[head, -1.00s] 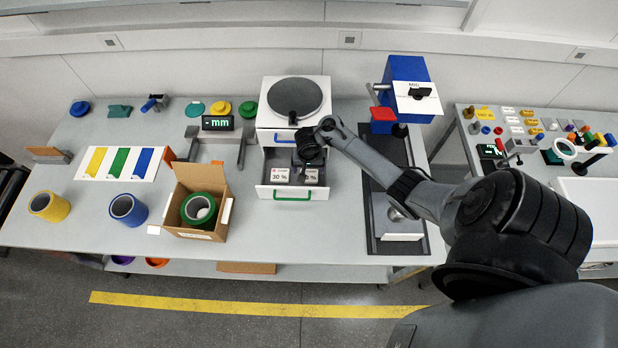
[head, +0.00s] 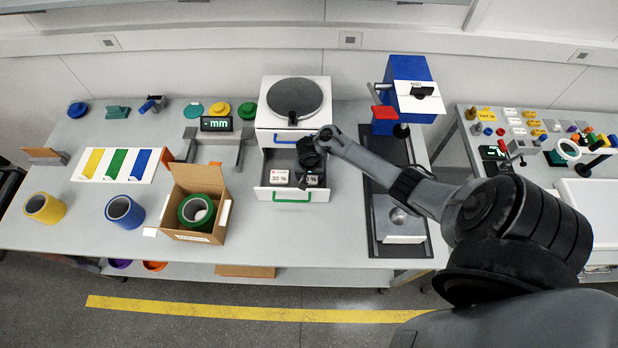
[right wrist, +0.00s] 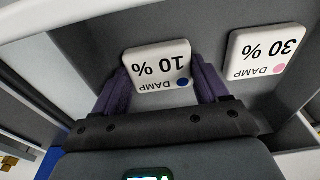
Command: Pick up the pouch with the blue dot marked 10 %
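The pouch with the blue dot marked 10 % (right wrist: 158,68) is a small white block lying in the open drawer (head: 292,194) of the white cabinet. In the head view it (head: 314,182) is partly hidden under my right gripper (head: 308,165). In the right wrist view the two purple fingers of that gripper (right wrist: 162,82) stand on either side of the pouch, spread about its width. I cannot tell whether they touch it. The similar 30 % pouch with a pink dot (right wrist: 267,53) lies apart, beside it; it also shows in the head view (head: 280,177). My left gripper is out of view.
The drawer's walls stand close around the pouches, and its green handle (head: 291,201) is at the front. A grey round plate (head: 296,97) tops the cabinet. A cardboard box (head: 200,207) with a green roll stands to the left, a blue device (head: 409,88) to the right.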

